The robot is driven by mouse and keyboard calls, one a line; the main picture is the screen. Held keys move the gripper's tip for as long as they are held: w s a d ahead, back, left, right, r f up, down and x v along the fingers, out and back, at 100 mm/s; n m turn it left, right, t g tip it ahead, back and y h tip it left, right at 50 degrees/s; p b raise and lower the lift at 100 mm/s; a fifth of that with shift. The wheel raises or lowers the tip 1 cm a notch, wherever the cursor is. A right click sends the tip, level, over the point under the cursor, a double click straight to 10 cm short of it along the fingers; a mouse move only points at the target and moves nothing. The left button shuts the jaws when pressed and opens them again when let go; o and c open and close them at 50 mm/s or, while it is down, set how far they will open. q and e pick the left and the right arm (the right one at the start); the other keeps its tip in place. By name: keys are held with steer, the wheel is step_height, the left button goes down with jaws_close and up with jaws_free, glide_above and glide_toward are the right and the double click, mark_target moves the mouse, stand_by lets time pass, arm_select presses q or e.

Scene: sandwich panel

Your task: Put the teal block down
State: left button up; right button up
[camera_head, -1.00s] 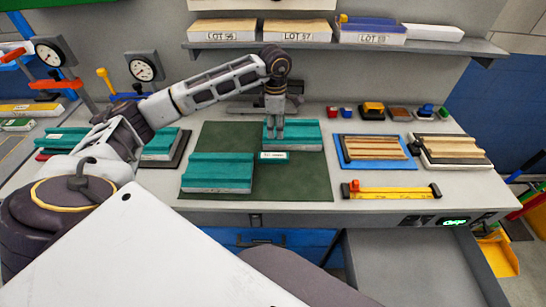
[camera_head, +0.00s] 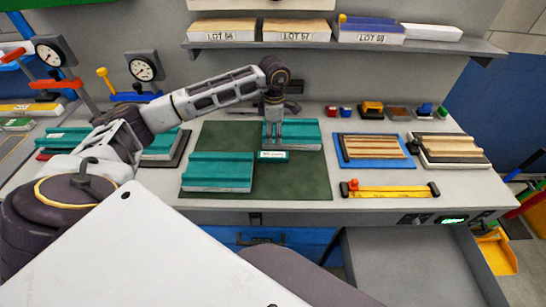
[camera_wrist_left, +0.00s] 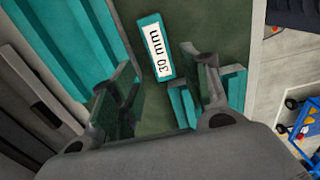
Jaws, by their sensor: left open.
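A small teal block (camera_head: 273,156) with a white label lies on the dark green mat (camera_head: 300,187). In the left wrist view the block (camera_wrist_left: 155,48) reads "30 mm" and lies just beyond my fingertips, apart from them as far as I can tell. My left gripper (camera_head: 273,138) points down beside the right teal grooved panel (camera_head: 303,134). In the left wrist view my left gripper (camera_wrist_left: 163,88) is open, with mat and part of a teal panel showing between and behind its fingers. My right gripper is not in view.
A second teal grooved panel (camera_head: 218,171) lies on the mat's left side. A blue tray (camera_head: 375,151) with wooden strips and a yellow gauge bar (camera_head: 391,191) are to the right. A shelf (camera_head: 345,45) hangs above. The mat's front right is clear.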

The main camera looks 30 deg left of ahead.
arm_select(q)
glide_above(274, 154)
steer(key=shift+s+d+f+p, duration=0.1)
steer(key=shift+s+f+p, duration=0.05)
steer(key=shift+f, duration=1.2)
steer(key=shift+s+d+f+p, duration=0.1)
steer(key=shift+f+p, duration=0.05)
steer(key=shift+f, duration=1.2)
steer(key=shift+f, duration=0.1)
steer(key=shift+w+f+p, duration=0.2)
steer(key=shift+f+p, duration=0.5)
steer(key=shift+f, duration=1.15)
steer(key=shift+a+f, duration=0.1)
steer(key=shift+f, duration=0.55)
steer(key=shift+c, duration=0.3)
steer(key=c, duration=0.9)
steer(key=shift+r, duration=0.1)
